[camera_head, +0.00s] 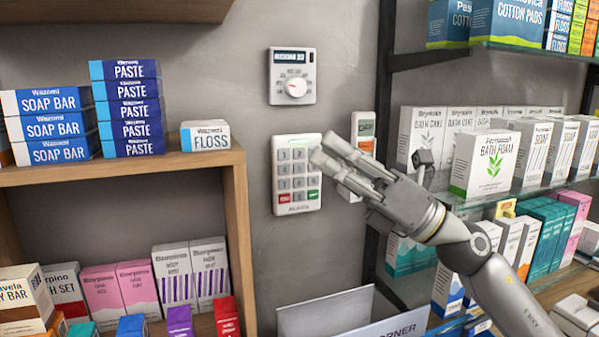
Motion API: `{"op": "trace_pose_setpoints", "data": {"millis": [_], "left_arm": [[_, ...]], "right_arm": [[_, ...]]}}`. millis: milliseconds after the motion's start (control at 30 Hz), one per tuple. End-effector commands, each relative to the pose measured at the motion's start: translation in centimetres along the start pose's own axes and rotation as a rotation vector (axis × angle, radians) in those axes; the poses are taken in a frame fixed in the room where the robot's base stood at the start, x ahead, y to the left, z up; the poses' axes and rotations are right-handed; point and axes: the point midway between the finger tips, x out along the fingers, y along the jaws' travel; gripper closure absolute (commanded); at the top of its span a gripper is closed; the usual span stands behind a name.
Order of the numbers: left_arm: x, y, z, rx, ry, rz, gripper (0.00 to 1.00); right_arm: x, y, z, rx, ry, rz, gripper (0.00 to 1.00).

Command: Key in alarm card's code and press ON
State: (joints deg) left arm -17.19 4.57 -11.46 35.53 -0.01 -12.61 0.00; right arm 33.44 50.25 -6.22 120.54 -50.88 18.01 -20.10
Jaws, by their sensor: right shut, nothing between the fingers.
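The alarm keypad (283,196) is a white wall panel with rows of grey keys, a red key at the lower left and a green key at the lower right. The lettering along its bottom is too small to read surely. My right gripper (322,149) reaches in from the right, shut and empty. Its fingertips overlap the keypad's upper right edge and hide part of its right key column. I cannot tell whether they touch it. I cannot make out an alarm card. My left gripper is not in view.
A dial unit with a display (292,76) is on the wall above. Another small wall device (363,135) is partly behind my right gripper. A wooden shelf (122,169) with boxes stands left; a glass shelf of boxes (486,163) stands right. White panels (325,312) are below.

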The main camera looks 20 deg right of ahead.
Motion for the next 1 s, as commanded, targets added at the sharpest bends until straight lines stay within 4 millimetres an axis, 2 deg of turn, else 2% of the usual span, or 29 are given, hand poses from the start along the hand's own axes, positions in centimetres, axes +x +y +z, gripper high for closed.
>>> {"op": "trace_pose_setpoints", "data": {"millis": [300, 500, 700, 1000], "left_arm": [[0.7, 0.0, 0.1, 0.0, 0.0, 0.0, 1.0], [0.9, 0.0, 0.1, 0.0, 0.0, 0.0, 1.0], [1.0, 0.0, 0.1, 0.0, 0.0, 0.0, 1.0], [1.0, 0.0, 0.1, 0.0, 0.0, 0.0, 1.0]], "right_arm": [[-1.3, -2.8, -2.6, -0.621, 0.149, -0.094, 1.0], [-2.0, -4.6, -3.1, -0.884, 0.229, -0.146, 1.0], [-2.4, -5.4, -3.2, -0.99, 0.264, -0.169, 1.0], [-2.4, -5.5, -3.2, -0.996, 0.266, -0.171, 1.0]]}}
